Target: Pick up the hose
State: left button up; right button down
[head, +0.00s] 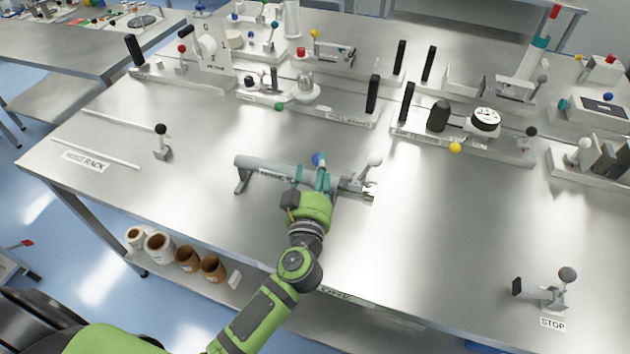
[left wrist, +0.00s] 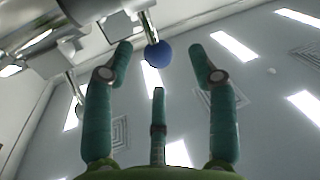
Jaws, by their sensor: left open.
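A grey horizontal tube (head: 268,166) sits on a low stand in the middle of the bench. I cannot tell for sure whether this tube is the hose. A blue ball knob (head: 316,159) stands at the tube's middle, and a white ball knob (head: 374,160) at its right end. My left gripper (head: 317,174) is over the tube's middle and hides part of it. In the left wrist view its teal fingers are spread, with the blue knob (left wrist: 158,53) beyond and between their tips, apparently untouched. My right gripper is in neither view.
A flat "HOSE RACK" label (head: 85,160) lies at the bench's left, near two thin rails and a black-knobbed lever (head: 161,141). Levered fixtures fill the back. A STOP lever (head: 566,283) stands front right. The front centre-right is clear.

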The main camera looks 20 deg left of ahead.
pick_arm(q)
jog(key=w, duration=0.4)
jog(key=shift+w+a, duration=0.2)
jog(key=shift+a, duration=0.2)
jog(key=shift+s, duration=0.1)
grip_shut()
jog(key=shift+r, duration=0.25)
